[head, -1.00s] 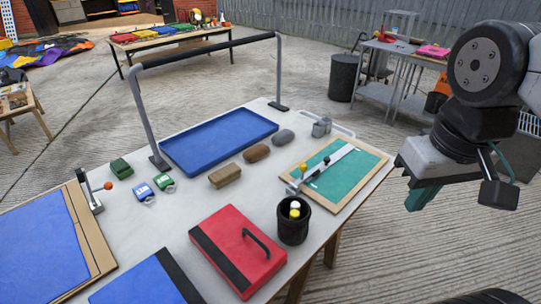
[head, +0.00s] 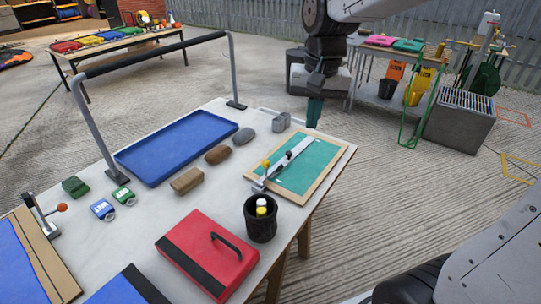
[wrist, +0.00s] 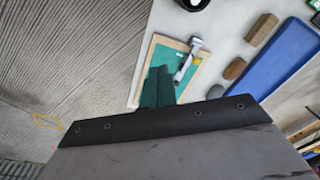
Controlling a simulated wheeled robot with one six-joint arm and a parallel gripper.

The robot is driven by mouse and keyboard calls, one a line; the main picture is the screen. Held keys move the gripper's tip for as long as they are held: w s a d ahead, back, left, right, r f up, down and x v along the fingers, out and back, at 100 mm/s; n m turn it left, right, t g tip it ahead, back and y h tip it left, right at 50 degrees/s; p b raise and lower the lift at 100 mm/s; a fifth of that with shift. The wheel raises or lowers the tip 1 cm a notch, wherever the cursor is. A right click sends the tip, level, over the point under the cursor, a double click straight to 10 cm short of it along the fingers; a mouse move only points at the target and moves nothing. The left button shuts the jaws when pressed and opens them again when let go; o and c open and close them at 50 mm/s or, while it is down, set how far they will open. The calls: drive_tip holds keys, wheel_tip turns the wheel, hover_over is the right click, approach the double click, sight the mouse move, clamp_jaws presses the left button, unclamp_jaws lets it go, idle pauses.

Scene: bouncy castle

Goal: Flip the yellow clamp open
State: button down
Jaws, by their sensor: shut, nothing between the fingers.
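The bar lies across a green panel in a wooden frame (head: 331,170) on the table.
A black cup (head: 261,222) with bottles stands close to the panel's near left corner. Brown and grey blocks (head: 187,180) and a blue tray (head: 177,150) lie left. A black-topped rail (head: 150,54) arches over the tray.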

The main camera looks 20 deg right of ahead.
drive_tip(key=w+f+m, duration=0.3)
drive_tip(key=w+f, duration=0.4)
drive_tip(key=w, duration=0.6)
drive_tip(key=m, duration=0.2)
hover_over(274, 166)
drive_tip(key=w+d, duration=0.1)
wheel_tip(274, 166, down, 8)
drive_tip(key=shift+d+f+g, duration=0.15)
drive_tip(key=shift+g, duration=0.15)
drive_tip(key=shift+f, duration=0.1)
drive_tip(key=f, duration=1)
drive_tip(key=shift+a, duration=0.4)
drive_tip(key=shift+s+a+r, duration=0.7)
drive_tip(key=shift+s+a, duration=0.2)
drive_tip(key=shift+s, duration=0.05)
drive_tip(key=shift+s+a+r, duration=0.15)
drive_tip(key=shift+s+a, duration=0.2)
drive_tip(key=shift+r, duration=0.15)
drive_tip(key=shift+s+a+r, duration=0.1)
drive_tip(key=shift+s+a, duration=0.05)
